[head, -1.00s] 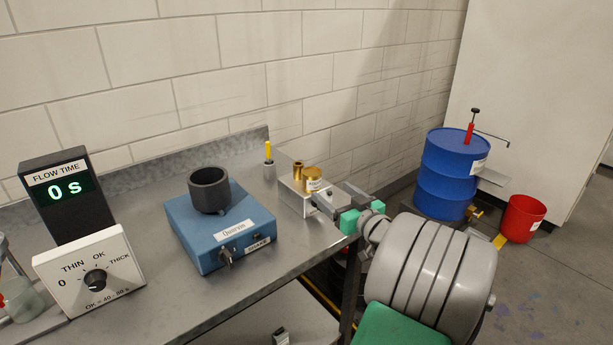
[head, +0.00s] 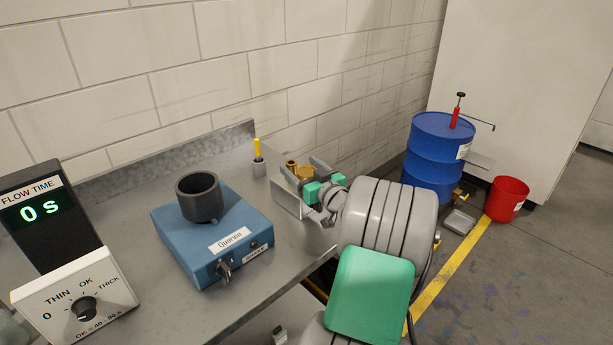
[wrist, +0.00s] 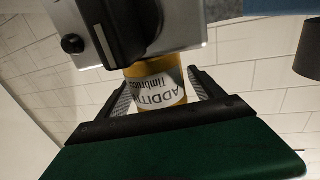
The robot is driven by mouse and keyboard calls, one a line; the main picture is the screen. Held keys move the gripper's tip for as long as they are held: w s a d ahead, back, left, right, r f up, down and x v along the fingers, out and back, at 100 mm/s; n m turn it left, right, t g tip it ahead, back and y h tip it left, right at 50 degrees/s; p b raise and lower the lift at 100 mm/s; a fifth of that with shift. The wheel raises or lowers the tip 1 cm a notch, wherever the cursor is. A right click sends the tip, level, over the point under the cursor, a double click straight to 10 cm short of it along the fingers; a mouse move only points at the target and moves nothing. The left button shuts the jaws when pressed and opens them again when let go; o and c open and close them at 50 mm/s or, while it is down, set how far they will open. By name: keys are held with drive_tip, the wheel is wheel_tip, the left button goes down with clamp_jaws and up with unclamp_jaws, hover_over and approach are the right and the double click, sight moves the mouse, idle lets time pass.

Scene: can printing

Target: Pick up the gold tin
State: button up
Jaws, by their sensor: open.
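The gold tin (head: 304,172) stands on a grey metal box at the back right of the bench. In the wrist view the tin (wrist: 160,88) shows a white label reading "ADDITI…", and its end by the box is partly hidden. My gripper (head: 302,174) is open at the tin, with one finger on each side. In the wrist view the fingers flank the tin, with a visible gap on the right; I cannot tell whether the left finger touches it.
The grey box (head: 287,204) also carries a smaller brass piece (head: 291,164). A yellow-topped pen-like item stands in a small grey holder (head: 259,169). A blue unit (head: 236,249) with a dark cup (head: 199,199) is to the left. The wall runs close behind.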

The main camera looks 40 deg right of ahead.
drive_tip(key=shift+a, duration=0.1)
drive_tip(key=c, duration=1.5)
drive_tip(key=shift+c, duration=0.3)
drive_tip(key=shift+r, duration=0.15)
